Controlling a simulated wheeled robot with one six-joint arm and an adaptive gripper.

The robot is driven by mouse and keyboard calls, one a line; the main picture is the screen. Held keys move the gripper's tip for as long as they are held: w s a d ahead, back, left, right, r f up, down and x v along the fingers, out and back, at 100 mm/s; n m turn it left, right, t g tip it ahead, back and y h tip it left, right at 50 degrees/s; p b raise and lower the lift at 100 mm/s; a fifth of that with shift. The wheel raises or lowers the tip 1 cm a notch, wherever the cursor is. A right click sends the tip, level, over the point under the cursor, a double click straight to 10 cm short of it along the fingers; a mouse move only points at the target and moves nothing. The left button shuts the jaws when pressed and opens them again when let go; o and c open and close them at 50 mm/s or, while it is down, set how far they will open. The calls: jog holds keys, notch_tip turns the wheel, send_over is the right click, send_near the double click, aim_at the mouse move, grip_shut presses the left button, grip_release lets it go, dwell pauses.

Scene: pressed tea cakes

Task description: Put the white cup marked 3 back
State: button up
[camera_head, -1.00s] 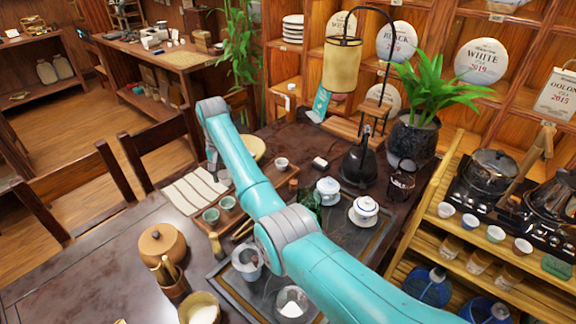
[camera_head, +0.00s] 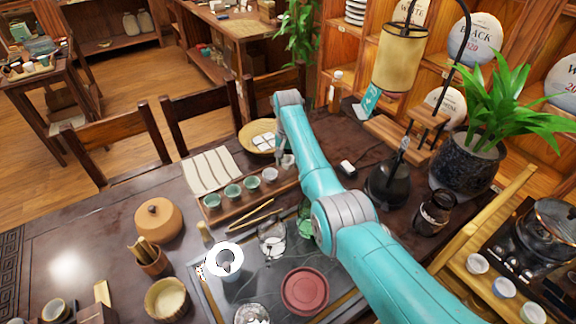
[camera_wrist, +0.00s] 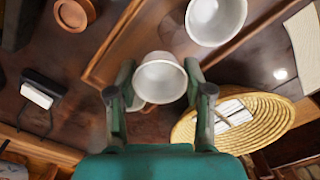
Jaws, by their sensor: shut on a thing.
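A small white cup (camera_wrist: 160,80) sits between the fingers of my gripper (camera_wrist: 160,92) in the wrist view, and the gripper is shut on it. No number on the cup can be read. In the head view, my gripper (camera_head: 287,165) is at the far right end of the wooden cup tray (camera_head: 225,207), and the held cup (camera_head: 288,159) shows partly beside it. Another white cup (camera_head: 269,174) stands on the tray beside the gripper, in line with several greenish cups (camera_head: 233,191). A white cup on the tray also shows in the wrist view (camera_wrist: 215,20).
A round woven basket (camera_head: 251,138) with white pieces lies just behind the gripper. A black kettle (camera_head: 388,183) and a lamp (camera_head: 402,57) stand to the right.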

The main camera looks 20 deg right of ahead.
jog(key=shift+f, duration=1.2)
jog(key=shift+f, duration=0.1)
jog(key=o, duration=1.2)
jog(key=shift+c, duration=0.2)
notch_tip(320, 180, up, 12)
jog(key=shift+a, duration=0.1)
